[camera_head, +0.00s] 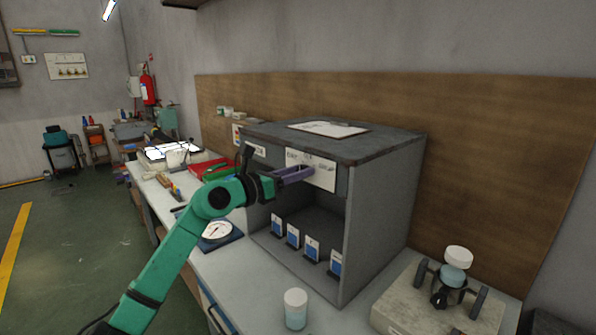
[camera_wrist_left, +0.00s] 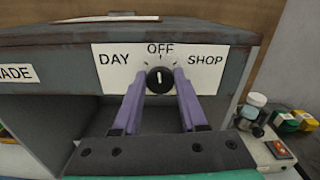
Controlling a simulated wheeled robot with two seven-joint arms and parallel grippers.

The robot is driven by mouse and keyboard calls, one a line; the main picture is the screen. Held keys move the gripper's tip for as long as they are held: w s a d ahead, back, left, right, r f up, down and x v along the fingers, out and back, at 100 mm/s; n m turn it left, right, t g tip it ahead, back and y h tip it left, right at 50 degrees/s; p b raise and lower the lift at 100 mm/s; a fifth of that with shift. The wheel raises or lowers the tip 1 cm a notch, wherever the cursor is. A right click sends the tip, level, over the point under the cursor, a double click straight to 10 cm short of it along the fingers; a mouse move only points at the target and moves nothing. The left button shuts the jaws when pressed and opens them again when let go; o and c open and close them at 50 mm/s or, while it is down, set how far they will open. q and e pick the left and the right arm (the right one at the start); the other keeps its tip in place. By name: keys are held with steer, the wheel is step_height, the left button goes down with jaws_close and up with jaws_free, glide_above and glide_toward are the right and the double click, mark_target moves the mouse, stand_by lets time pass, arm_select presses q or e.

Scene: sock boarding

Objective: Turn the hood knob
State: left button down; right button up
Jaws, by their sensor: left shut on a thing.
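The hood (camera_head: 381,160) is a grey box with a dark top and an open front, standing on the bench. Its white label plate (camera_wrist_left: 108,73) reads DAY, OFF and SHOP. The round black knob (camera_wrist_left: 160,80) is in the middle of the plate, and its white mark points up at OFF. My left gripper (camera_head: 308,172) has purple fingers, which also show in the left wrist view (camera_wrist_left: 158,76). It is shut on the knob, one finger on each side. In the head view the fingers hide the knob. My right gripper is not in view.
Several blue-and-white cards (camera_head: 311,248) stand inside the hood. A machine holding another jar (camera_head: 455,274) is at the right.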

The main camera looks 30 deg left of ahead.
arm_select(q)
steer(key=shift+a+n+p, duration=0.1)
steer(key=shift+n+p, duration=3.1)
steer(key=shift+n, duration=1.2)
steer(key=shift+f, duration=0.1)
steer(key=shift+c, duration=2.4)
jaws_free()
